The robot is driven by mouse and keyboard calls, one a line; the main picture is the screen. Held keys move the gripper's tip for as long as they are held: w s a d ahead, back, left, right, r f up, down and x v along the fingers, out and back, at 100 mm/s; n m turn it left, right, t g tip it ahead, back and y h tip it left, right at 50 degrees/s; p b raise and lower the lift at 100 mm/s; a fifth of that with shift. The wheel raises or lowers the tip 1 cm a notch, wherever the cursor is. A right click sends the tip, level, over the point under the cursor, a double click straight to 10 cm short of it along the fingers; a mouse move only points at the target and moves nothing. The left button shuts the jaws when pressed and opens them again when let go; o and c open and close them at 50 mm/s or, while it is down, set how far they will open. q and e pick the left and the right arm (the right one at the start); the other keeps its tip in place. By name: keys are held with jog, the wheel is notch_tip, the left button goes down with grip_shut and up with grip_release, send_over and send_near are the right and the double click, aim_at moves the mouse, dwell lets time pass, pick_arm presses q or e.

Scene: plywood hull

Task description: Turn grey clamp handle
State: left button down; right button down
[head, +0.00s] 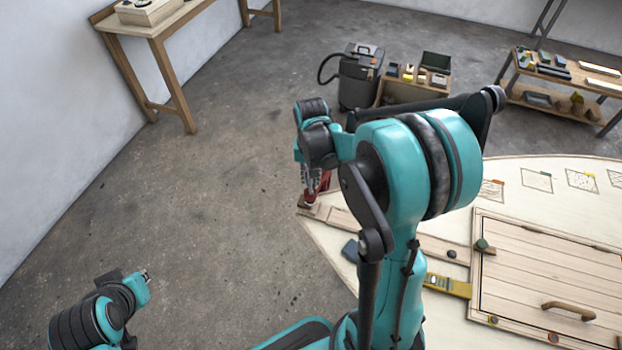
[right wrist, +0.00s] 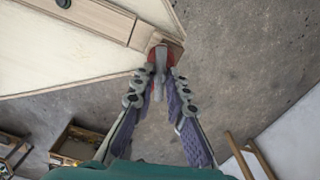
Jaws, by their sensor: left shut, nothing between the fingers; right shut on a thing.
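A red clamp (head: 322,186) sits at the left tip of the plywood hull. In the right wrist view the red clamp (right wrist: 153,54) is at the hull's edge, with a grey handle (right wrist: 158,88) reaching back from it between my fingers. My right gripper (head: 309,182) is at the clamp, and in the right wrist view my right gripper (right wrist: 162,76) is shut on the handle. The arm hides part of the clamp in the head view. My left gripper (head: 147,276) is shut and empty, low at the left, far from the clamp.
The plywood hull (head: 330,245) carries a hatch panel with a wooden handle (head: 568,310) and a yellow level (head: 447,285). Behind stand a dark vacuum (head: 360,78), a low cart (head: 415,90) and a shelf (head: 565,75). A workbench (head: 140,30) is at the back left. Floor at left is clear.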

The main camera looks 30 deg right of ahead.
aim_at(311, 182)
jog(key=shift+m, duration=1.2)
jog(key=shift+m, duration=0.3)
dwell(0.7)
jog(key=c, duration=1.5)
grip_release()
jog(key=shift+o, duration=0.2)
notch_tip(311, 182, up, 12)
